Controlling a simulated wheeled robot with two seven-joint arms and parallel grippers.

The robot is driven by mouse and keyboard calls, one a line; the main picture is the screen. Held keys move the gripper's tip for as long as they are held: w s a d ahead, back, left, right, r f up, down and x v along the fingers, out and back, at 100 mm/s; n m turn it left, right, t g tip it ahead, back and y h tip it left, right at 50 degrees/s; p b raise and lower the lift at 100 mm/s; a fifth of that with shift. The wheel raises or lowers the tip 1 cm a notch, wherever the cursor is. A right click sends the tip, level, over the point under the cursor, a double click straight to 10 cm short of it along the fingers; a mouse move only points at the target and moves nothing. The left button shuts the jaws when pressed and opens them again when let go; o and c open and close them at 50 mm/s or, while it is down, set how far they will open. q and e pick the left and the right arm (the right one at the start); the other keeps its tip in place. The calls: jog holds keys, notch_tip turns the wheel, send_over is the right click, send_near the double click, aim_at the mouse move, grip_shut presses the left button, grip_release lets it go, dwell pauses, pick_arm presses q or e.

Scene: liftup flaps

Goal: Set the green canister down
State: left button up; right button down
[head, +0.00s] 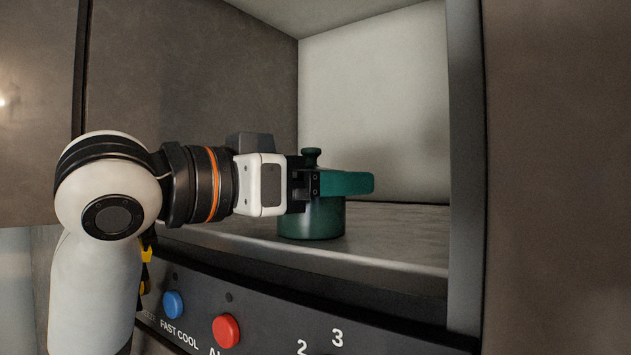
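The green canister (312,222) is upright inside an open compartment, at the shelf's left part. Its dark knob (311,157) shows above my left gripper (348,183). Its base appears to be on or very close to the shelf; I cannot tell whether they touch. My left gripper reaches in from the left at the canister's upper part. One teal finger crosses in front of the canister and hides its upper body. The other finger is hidden, so the grip and any gap cannot be judged. My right gripper is not in view.
The grey shelf (405,232) has clear room to the canister's right, up to a side post (465,180). Below its front edge is a dark panel with a blue button (173,304) and a red button (226,330). A brown wall panel (560,180) fills the right.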

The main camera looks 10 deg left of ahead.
pick_arm(q)
jog(key=shift+w+a, duration=0.1)
jog(key=shift+w, duration=0.05)
jog(key=shift+r, duration=0.2)
jog(key=b+v, duration=0.3)
jog(key=v, duration=0.2)
jog(key=b+v, duration=0.3)
jog(key=v, duration=0.3)
jog(key=shift+s+a+f, duration=0.15)
jog(key=shift+s+f, duration=0.05)
jog(key=shift+s+a+r, duration=0.1)
jog(key=shift+s+a, duration=0.05)
jog(key=shift+s, duration=0.1)
